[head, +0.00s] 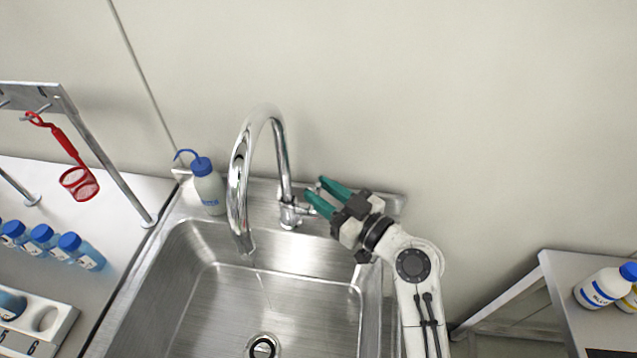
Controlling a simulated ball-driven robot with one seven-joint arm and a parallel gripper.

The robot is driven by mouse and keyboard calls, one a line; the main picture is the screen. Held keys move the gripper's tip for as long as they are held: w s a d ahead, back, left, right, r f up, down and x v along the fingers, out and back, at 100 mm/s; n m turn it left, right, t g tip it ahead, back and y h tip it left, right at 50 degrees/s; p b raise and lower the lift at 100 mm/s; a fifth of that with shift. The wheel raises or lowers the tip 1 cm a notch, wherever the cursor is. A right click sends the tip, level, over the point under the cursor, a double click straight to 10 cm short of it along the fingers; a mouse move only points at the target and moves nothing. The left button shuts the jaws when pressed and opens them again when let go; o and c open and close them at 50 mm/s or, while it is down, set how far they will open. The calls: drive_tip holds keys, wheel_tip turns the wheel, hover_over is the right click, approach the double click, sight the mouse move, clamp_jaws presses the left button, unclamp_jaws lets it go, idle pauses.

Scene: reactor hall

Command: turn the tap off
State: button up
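The chrome gooseneck tap (239,190) stands at the back of the steel sink (215,300). Its spout points down over the basin, and a thin faint streak like water shows below the tip. The tap's base and side lever (290,213) are on the right of its neck. My gripper (315,188) reaches in from the right, its two green fingers apart around the lever's end. I cannot tell if either finger touches the lever. Part of the lever is hidden by the fingers.
A white wash bottle with a blue cap (208,188) stands left of the tap. A red strainer (79,182) hangs from a metal rack at the left, above several blue-capped bottles (42,238). A side table (562,275) with bottles stands at the right. The wall is close behind the tap.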

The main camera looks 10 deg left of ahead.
drive_tip(key=shift+x, duration=0.8)
drive_tip(key=shift+c, duration=0.2)
clamp_jaws()
